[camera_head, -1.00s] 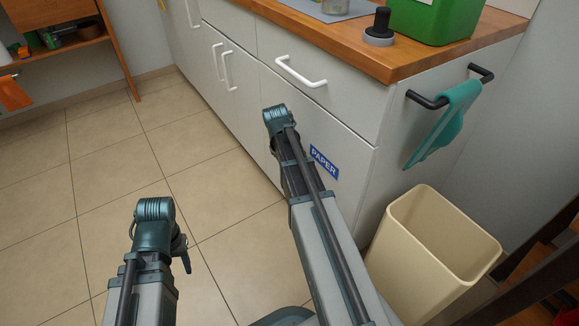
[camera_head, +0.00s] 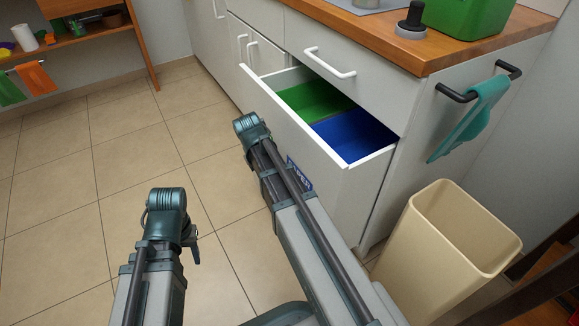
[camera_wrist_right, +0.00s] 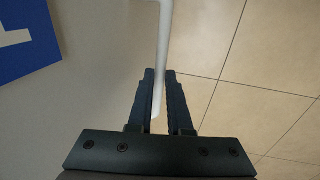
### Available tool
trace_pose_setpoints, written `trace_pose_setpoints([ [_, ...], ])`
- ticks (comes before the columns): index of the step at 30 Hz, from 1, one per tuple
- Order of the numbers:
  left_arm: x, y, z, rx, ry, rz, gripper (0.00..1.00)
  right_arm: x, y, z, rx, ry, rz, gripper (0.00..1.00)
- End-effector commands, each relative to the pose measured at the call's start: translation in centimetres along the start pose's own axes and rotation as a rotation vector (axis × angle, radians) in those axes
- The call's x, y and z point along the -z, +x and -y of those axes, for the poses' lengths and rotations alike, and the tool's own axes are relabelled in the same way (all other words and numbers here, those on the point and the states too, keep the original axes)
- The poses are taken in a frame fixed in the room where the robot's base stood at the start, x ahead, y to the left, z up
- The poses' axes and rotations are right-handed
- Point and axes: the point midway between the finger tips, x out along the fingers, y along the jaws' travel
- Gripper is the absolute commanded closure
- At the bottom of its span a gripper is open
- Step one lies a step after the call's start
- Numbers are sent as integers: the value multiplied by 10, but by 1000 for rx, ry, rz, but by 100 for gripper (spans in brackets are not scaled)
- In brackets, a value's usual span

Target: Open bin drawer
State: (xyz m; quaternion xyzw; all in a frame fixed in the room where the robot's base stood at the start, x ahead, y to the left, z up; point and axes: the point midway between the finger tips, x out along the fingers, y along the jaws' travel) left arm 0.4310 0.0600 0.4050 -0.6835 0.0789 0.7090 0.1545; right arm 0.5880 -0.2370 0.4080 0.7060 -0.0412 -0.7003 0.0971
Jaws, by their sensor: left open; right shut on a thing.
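The bin drawer (camera_head: 330,160) in the white cabinet stands partly open, with a green bin (camera_head: 310,97) and a blue bin (camera_head: 352,137) showing inside. A blue label (camera_head: 299,174) on its front is partly covered by my right arm. In the right wrist view, my right gripper (camera_wrist_right: 160,74) is shut on the drawer's white bar handle (camera_wrist_right: 164,38), one finger on each side. The head view hides that grip behind my arm. My left gripper (camera_head: 192,240) is open and empty, in front of the cabinet over the tiled floor, apart from the drawer.
A closed drawer with a white handle (camera_head: 330,62) sits above the open one, under the wooden countertop (camera_head: 400,48). A cream waste bin (camera_head: 440,250) stands at the cabinet's right end, below a teal towel (camera_head: 470,118) on a black rail. The tiled floor at left is clear.

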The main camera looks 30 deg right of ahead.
Motion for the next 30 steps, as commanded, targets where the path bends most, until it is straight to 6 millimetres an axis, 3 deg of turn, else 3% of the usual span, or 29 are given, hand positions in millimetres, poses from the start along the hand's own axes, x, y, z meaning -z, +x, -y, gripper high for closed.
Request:
trace_pose_setpoints([
  [1, 0, 0, 0, 0, 0, 0, 50, -2, -4, 20, 4, -8, 1, 100],
  [6, 0, 0, 0, 0, 0, 0, 50, -1, -13, 68, 3, -7, 2, 100],
  [13, 0, 0, 0, 0, 0, 0, 50, -1, -22, 112, 2, -3, 2, 100],
  [21, 0, 0, 0, 0, 0, 0, 50, -1, -27, 135, 1, 1, 3, 100],
  [30, 0, 0, 0, 0, 0, 0, 50, -1, -27, 137, 1, 2, 3, 100],
])
